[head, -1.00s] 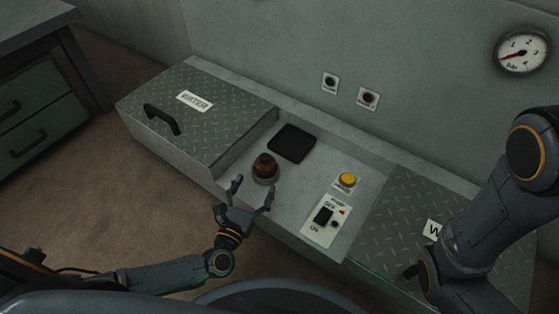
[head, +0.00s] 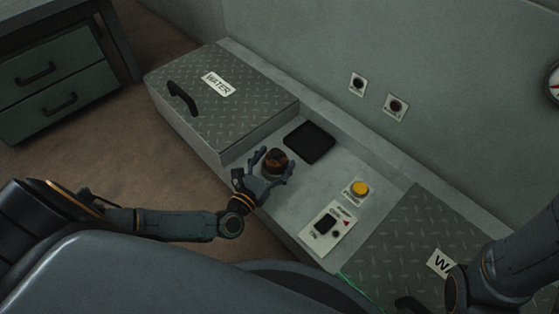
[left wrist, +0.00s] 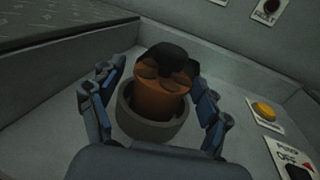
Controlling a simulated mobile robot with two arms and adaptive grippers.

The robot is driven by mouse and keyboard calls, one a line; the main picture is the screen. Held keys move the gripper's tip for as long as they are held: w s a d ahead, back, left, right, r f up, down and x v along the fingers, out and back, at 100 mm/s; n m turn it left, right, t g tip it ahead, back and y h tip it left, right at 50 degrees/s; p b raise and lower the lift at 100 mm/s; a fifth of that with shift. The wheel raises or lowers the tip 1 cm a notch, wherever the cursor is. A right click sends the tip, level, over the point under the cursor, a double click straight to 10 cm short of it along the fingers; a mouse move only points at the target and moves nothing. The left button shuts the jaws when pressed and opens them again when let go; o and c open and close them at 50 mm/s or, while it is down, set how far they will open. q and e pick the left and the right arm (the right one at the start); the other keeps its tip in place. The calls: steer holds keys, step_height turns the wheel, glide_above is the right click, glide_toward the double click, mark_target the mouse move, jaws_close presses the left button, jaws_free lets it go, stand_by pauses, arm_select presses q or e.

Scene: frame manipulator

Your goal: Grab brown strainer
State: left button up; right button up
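The brown strainer (head: 274,162) sits upright in a grey round holder on the bench panel. In the left wrist view the strainer (left wrist: 161,92) has a dark top and an orange-brown body, standing inside the grey holder ring (left wrist: 150,128). My left gripper (head: 274,168) has its fingers spread on both sides of the strainer. In the left wrist view my left gripper (left wrist: 155,105) is open, with gaps between fingers and strainer. My right arm shows at the lower right, but its gripper fingers cannot be made out.
A WATER hatch (head: 233,104) with a black handle stands left of the strainer. A dark square recess (head: 309,142) lies behind it. A yellow button (head: 360,188) and a switch plate (head: 326,227) are to the right. A second metal hatch (head: 400,250) is farther right.

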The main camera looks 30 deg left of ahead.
arm_select(q)
steer(key=c, duration=1.1)
steer(key=shift+o, duration=0.2)
steer(key=shift+r, duration=0.15)
